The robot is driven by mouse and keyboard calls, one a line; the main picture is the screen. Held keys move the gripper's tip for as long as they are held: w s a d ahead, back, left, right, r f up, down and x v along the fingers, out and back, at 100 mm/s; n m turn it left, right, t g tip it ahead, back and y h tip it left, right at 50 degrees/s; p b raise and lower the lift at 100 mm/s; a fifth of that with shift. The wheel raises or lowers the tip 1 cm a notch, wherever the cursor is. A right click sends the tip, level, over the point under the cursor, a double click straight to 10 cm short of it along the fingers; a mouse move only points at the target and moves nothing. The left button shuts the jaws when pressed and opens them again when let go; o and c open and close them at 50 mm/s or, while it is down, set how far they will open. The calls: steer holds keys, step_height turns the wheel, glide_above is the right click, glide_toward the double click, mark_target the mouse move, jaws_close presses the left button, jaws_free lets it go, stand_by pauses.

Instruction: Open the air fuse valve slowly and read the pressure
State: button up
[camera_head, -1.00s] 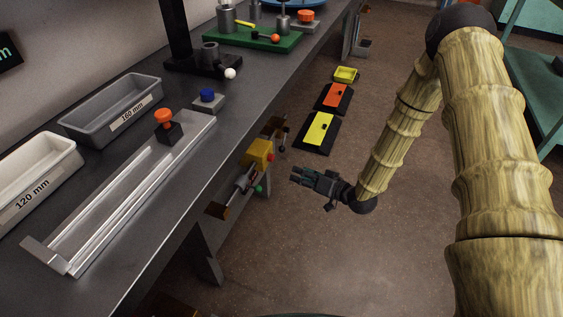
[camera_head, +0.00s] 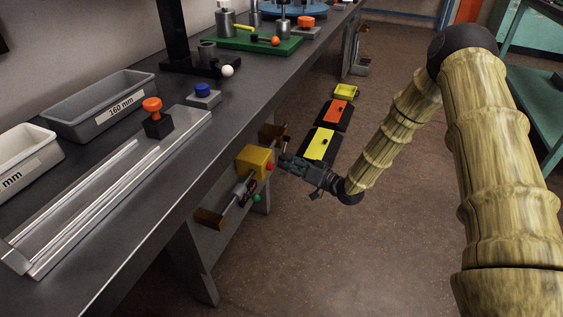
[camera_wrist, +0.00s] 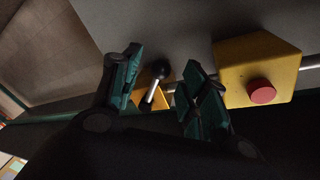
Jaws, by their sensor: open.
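My gripper (camera_head: 286,161) is open beside the right side of a yellow box with a red button (camera_head: 254,160), below the bench edge. In the wrist view, a silver lever with a black ball knob (camera_wrist: 162,71) shows between the spread fingers (camera_wrist: 163,63), with a yellow part behind its base. I cannot tell whether the fingers touch it. The yellow box (camera_wrist: 257,62) and its red button (camera_wrist: 262,91) are right of the fingers there. Which part is the air fuse valve is not marked. No readable pressure dial shows.
The pipe also carries a green knob (camera_head: 256,198) and brown end brackets (camera_head: 209,219). The grey bench (camera_head: 130,240) overhangs from the left. The floor at right is clear.

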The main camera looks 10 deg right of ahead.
steer(key=shift+b+x, duration=0.35)
steer(key=shift+x, duration=1.45)
jaws_close()
